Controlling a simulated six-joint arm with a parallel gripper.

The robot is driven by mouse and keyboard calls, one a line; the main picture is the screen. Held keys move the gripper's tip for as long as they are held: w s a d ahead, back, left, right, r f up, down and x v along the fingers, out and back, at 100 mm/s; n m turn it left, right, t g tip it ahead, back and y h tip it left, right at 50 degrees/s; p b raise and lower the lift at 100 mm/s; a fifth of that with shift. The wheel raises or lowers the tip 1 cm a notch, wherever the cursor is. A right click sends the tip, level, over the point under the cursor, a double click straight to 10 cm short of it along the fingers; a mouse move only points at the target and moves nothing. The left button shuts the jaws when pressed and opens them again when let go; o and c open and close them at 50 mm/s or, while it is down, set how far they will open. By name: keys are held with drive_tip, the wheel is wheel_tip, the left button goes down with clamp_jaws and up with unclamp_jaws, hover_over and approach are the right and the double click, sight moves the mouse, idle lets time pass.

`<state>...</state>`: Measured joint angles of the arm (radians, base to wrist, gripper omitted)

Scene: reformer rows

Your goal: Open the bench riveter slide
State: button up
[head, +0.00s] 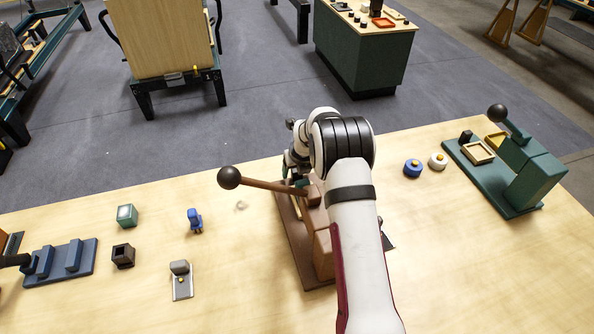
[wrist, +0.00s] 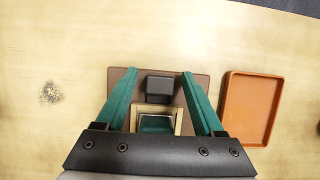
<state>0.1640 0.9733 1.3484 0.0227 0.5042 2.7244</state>
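A brown bench press (head: 318,240) with a long lever ending in a dark ball knob stands mid-bench, partly hidden by my arm. I take it for the bench riveter. In the wrist view, its brown base plate (wrist: 203,82) carries a black block (wrist: 159,86) and, behind it, a light wooden frame (wrist: 178,121) with a dark green inside, which looks like the slide. My gripper (wrist: 158,76) is open, with its green fingers on either side of the black block and gaps showing at both sides. Height above the block is unclear. My gripper is mostly hidden in the head view.
An orange tray (wrist: 230,105) lies right of the base plate. A green press (head: 533,178) with a similar wooden frame stands at the right, near blue (head: 413,169) and white (head: 438,161) round pieces. Small blocks and a blue fixture (head: 62,264) lie at the left.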

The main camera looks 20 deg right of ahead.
drive_tip(key=v, duration=1.5)
drive_tip(key=shift+r, duration=0.4)
drive_tip(key=shift+s, duration=0.1)
